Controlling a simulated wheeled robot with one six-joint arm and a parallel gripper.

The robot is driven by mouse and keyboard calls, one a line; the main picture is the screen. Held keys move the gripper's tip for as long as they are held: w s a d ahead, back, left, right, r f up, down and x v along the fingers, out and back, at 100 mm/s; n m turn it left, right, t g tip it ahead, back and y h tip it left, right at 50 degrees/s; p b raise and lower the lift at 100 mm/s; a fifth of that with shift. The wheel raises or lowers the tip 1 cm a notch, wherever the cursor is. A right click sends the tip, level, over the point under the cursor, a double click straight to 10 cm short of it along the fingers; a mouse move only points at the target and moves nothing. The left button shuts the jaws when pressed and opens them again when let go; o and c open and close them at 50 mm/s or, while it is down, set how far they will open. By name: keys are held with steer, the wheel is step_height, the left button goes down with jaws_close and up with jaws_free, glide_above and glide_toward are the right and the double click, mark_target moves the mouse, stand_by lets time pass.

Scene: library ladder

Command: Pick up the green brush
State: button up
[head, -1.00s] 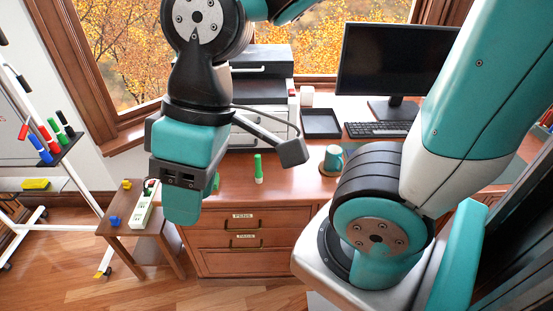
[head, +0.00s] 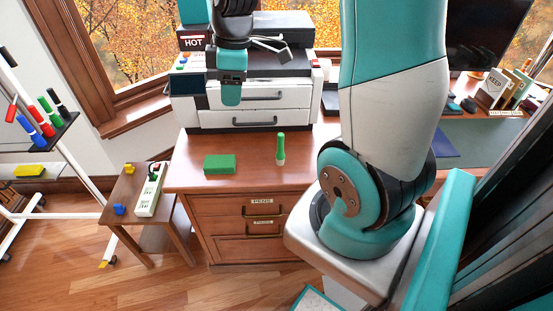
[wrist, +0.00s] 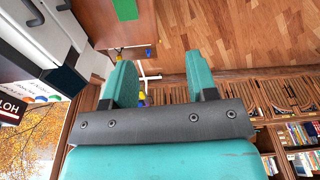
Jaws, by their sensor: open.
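A flat green block (head: 220,164) lies on the wooden desk's left part. A slim upright green piece with a pale lower end (head: 280,148) stands to its right. I cannot tell for sure which of the two is the green brush. My gripper (head: 231,92) hangs in front of the white printer, above and behind both pieces in the head view, touching neither. In the wrist view my gripper (wrist: 161,80) has its two teal fingers spread with nothing between them. The green block (wrist: 125,9) shows at that view's top edge; the upright piece is not seen there.
The white printer (head: 255,97) and a box marked HOT (head: 193,42) stand at the desk's back. A small side table (head: 122,190) holds a power strip (head: 149,190) and small coloured pieces. A whiteboard stand (head: 92,170) is at left. The desk's front left is clear.

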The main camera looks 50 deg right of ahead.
steer(key=n+g+h+b, duration=0.1)
steer(key=b, duration=0.1)
glide_above(280, 142)
steer(key=d, duration=0.1)
step_height(280, 142, down, 8)
step_height(280, 142, down, 11)
steer(key=shift+f+p, duration=0.1)
steer(key=shift+p, duration=0.75)
steer(key=shift+w+f+p, duration=0.15)
steer(key=shift+f+p, duration=0.2)
steer(key=shift+f, duration=1.15)
steer(key=shift+w+f+p, duration=0.15)
steer(key=shift+f+p, duration=0.2)
steer(key=shift+f, duration=1.15)
jaws_close()
